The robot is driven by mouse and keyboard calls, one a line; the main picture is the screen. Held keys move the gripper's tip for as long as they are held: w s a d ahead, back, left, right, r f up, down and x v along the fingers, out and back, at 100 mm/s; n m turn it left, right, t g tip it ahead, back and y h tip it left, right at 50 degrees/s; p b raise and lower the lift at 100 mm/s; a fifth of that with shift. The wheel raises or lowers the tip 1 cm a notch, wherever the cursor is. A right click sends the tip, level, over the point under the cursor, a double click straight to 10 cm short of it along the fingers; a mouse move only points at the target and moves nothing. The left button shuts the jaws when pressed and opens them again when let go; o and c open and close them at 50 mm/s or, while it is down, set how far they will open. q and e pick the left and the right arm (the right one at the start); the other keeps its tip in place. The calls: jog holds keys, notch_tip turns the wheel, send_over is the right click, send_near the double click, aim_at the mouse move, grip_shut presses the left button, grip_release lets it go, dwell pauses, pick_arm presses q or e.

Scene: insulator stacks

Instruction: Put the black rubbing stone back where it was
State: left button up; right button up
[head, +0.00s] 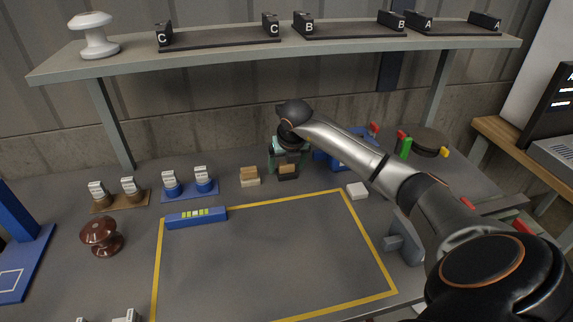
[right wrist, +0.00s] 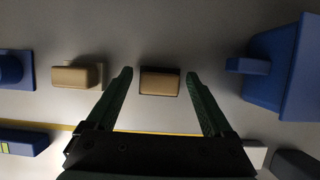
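The black rubbing stone (head: 287,176) has a tan grip on top and a dark base. It stands on the grey table behind the yellow-lined rectangle. My right gripper (head: 288,160) is above it, pointing down, and partly hides it. In the right wrist view the same stone (right wrist: 160,82) lies between the lines of my two open fingers (right wrist: 158,75), with a gap on each side. A similar stone with a pale base (head: 250,180) stands just left of it; it also shows in the right wrist view (right wrist: 76,75). My left gripper is not in view.
A blue spirit level (head: 196,218) lies on the rectangle's back left edge. A small white block (head: 357,191) lies at its back right corner. A blue object (right wrist: 286,66) stands right of the gripper. A brown insulator (head: 101,237) stands at left. The rectangle's middle is clear.

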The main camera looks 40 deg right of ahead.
jog(key=shift+o, duration=0.4)
jog(key=shift+r, duration=0.15)
jog(key=shift+r, duration=0.25)
jog(key=p+v, duration=0.1)
jog(key=v, duration=1)
jog(key=shift+s+r, duration=0.25)
jog(key=shift+a, duration=0.1)
